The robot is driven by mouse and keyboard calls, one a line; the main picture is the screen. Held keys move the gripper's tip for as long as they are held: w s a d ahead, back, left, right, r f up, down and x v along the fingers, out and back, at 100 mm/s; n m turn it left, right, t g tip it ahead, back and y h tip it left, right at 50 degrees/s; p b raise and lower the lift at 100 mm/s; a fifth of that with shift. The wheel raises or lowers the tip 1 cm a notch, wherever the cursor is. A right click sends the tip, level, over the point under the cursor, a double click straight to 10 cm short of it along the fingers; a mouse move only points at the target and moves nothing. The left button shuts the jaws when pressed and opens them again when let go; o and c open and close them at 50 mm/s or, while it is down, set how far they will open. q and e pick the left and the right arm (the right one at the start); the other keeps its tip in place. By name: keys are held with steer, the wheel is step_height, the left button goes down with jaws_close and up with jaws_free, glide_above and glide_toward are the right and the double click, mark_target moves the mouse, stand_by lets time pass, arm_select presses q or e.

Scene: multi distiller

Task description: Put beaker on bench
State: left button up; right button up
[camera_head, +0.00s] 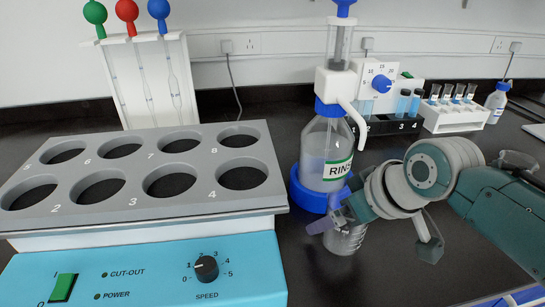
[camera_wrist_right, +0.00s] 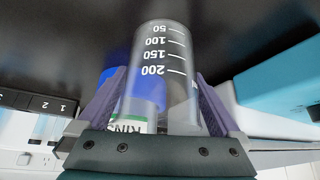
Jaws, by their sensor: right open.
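The clear glass beaker (camera_head: 345,240) stands upright, at or very near the dark bench (camera_head: 400,270), in front of the rinse bottle (camera_head: 326,150) with its blue base ring. In the right wrist view, which looks upside down, the beaker (camera_wrist_right: 160,75) with its white volume marks sits between the purple fingers. My right gripper (camera_head: 335,218) is open around the beaker, one finger on each side; small gaps seem to show. The arm hides part of the beaker in the head view. My left gripper is not in view.
A blue shaker bath (camera_head: 140,270) with a grey holed rack (camera_head: 140,205) fills the left. A pipette stand (camera_head: 150,80) is behind it. A dark vial block (camera_head: 385,126) and a white vial rack (camera_head: 460,115) stand at the back right. Bare bench lies front right.

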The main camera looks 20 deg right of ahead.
steer(key=shift+s+r+p, duration=0.15)
steer(key=shift+r+p, duration=0.15)
steer(key=shift+r, duration=0.15)
steer(key=a+p+v, duration=0.1)
steer(key=p+v, duration=0.3)
steer(key=v, duration=0.6)
steer(key=s+a+r+g, duration=0.1)
steer(key=s+a, duration=0.2)
steer(key=s, duration=0.5)
steer(key=s+a+r+g, duration=0.1)
steer(key=s+a+g, duration=0.1)
steer(key=s, duration=0.6)
steer(key=shift+a+r+h, duration=0.3)
steer(key=shift+a+h, duration=0.1)
steer(key=shift+a, duration=0.1)
